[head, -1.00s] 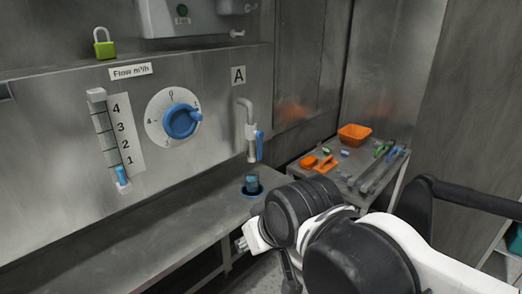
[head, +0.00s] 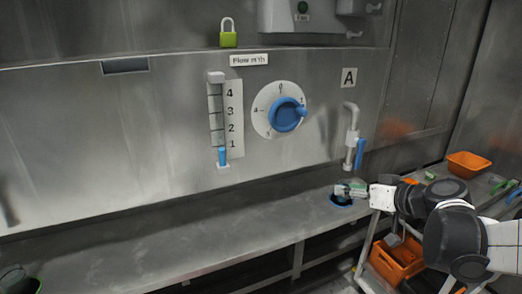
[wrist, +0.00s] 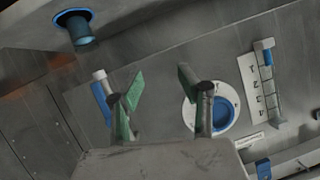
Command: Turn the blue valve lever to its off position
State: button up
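The blue valve lever (head: 360,153) hangs beside the grey tap pipe (head: 350,122), below the "A" label, pointing down nearly along the pipe. In the wrist view the lever (wrist: 101,103) lies left of the fingers, partly next to the left one. My gripper (head: 350,189) is below the lever in the head view, in front of the blue-rimmed opening in the bench. In the wrist view my gripper (wrist: 162,84) has its two green-padded fingers wide apart with nothing between them. No contact with the lever shows.
A blue dial (head: 286,114) and a flow gauge (head: 218,120) are on the wall. A green padlock (head: 228,39) stands on the ledge. The blue-rimmed opening (head: 341,201) is in the bench (head: 200,215), otherwise clear. An orange bin (head: 468,164) is at right.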

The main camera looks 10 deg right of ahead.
aim_at(360, 159)
jog(key=w+d+t+b, duration=0.15)
jog(key=d+t, duration=0.35)
jog(key=d, duration=0.9)
jog(key=shift+n, duration=0.4)
jog(key=x, duration=1.4)
jog(key=shift+w+d, duration=0.15)
jog(key=shift+w, duration=0.15)
grip_shut()
